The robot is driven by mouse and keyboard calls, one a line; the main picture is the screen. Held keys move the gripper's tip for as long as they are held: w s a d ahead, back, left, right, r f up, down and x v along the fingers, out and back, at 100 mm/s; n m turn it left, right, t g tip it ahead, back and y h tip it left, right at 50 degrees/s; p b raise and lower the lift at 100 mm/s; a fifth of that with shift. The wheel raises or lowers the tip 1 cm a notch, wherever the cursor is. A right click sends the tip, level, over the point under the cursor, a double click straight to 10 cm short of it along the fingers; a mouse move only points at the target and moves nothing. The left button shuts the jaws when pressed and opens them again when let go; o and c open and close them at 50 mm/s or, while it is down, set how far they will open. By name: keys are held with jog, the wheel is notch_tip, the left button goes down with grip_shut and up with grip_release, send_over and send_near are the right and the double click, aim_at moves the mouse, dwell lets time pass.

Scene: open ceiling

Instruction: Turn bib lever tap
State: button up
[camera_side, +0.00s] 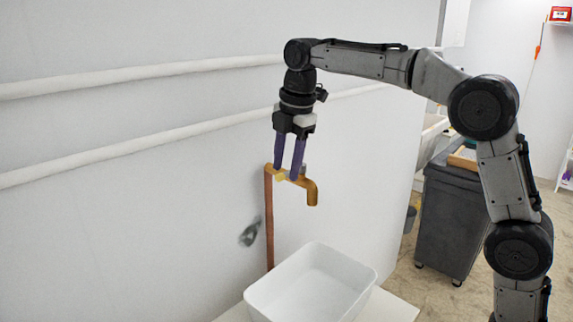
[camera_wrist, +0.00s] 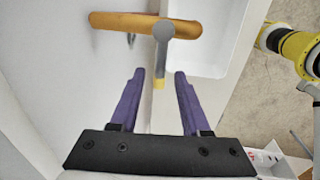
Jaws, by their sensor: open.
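The brass tap (camera_side: 311,190) sticks out from the wall above the basin, at the top of a vertical copper pipe (camera_side: 269,225). In the wrist view its orange-brass body (camera_wrist: 115,22) runs across the top. Its grey lever (camera_wrist: 163,52) points down the picture from a round grey hub and ends in a yellow tip (camera_wrist: 159,84). My gripper (camera_side: 286,170) points down at the tap with its purple fingers apart. In the wrist view my gripper (camera_wrist: 159,74) has one finger on each side of the yellow tip, with gaps visible. Finger contact is unclear in the side view.
A white basin (camera_side: 270,296) stands below the tap. White pipes (camera_side: 140,73) run along the wall on the left. A small grey metal fitting (camera_side: 249,233) is on the wall left of the copper pipe. A dark grey bin (camera_side: 447,225) stands behind my arm.

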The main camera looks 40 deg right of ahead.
jog(key=shift+f, duration=0.25)
grip_shut()
dwell(1.4)
